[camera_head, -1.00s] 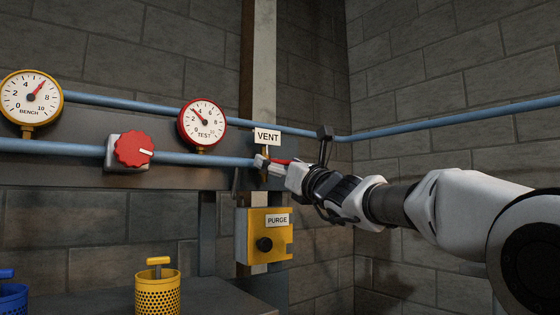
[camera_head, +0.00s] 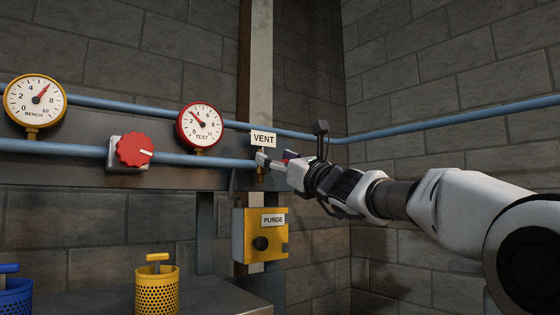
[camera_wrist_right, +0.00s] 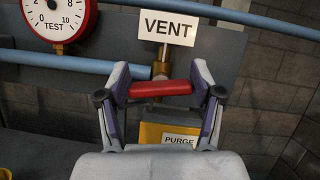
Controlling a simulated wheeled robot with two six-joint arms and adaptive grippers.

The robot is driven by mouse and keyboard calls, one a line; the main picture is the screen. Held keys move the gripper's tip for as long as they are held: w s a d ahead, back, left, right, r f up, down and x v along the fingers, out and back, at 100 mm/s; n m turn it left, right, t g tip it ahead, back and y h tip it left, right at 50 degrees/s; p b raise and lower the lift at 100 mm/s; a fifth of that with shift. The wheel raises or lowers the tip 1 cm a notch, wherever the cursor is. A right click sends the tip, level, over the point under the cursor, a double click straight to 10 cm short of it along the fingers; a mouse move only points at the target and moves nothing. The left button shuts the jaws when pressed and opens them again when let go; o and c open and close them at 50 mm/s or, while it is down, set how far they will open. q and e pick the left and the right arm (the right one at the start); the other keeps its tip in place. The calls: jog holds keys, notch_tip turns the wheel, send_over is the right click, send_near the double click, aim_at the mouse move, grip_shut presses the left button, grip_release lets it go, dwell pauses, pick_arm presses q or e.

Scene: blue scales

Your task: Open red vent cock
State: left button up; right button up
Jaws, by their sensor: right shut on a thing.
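The red vent cock handle (camera_wrist_right: 160,88) shows in the right wrist view, lying level across the brass valve body (camera_wrist_right: 162,68) below the white VENT sign (camera_wrist_right: 167,27). My right gripper (camera_wrist_right: 160,87) has one finger at each end of the red handle and is shut on it. In the head view my right gripper (camera_head: 268,160) is at the valve under the VENT sign (camera_head: 263,139), and it hides most of the handle. My left gripper is not in view.
A red-rimmed TEST gauge (camera_head: 201,127), a yellow BENCH gauge (camera_head: 35,102) and a red knob (camera_head: 134,149) sit left along the blue pipes. A yellow PURGE box (camera_head: 260,236) is below the valve. Yellow (camera_head: 157,288) and blue (camera_head: 14,297) perforated cups stand at the lower left.

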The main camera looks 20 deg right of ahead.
jog(key=shift+w+f+n+g+y, duration=0.1)
jog(key=shift+f+n+g+y, duration=0.1)
jog(key=shift+n, duration=0.4)
jog(key=shift+w+f+n+g+y, duration=0.1)
jog(key=shift+f+n+g+y, duration=0.1)
jog(key=shift+n, duration=0.4)
jog(key=n+g+y, duration=0.1)
jog(key=n, duration=0.1)
jog(key=shift+a+n+b, duration=0.1)
jog(key=shift+n+b, duration=0.2)
jog(key=shift+b, duration=0.05)
jog(key=n+g, duration=0.1)
jog(key=n, duration=0.1)
jog(key=n+y, duration=0.1)
jog(key=n, duration=0.1)
jog(key=shift+s+a+r+n+g+p, duration=0.1)
jog(key=shift+r+n+g+p, duration=0.1)
jog(key=shift+n+g+p, duration=0.15)
jog(key=n+g+p, duration=0.1)
jog(key=n, duration=0.2)
jog(key=shift+n+g+y, duration=0.25)
jog(key=shift+y, duration=0.15)
jog(key=n+g+p, duration=0.1)
jog(key=n, duration=0.2)
jog(key=shift+a+r+n+p, duration=0.1)
jog(key=shift+n+p, duration=0.2)
jog(key=shift+n+g+h+p, duration=0.3)
jog(key=shift+n+g+p, duration=0.25)
jog(key=shift+n, duration=0.65)
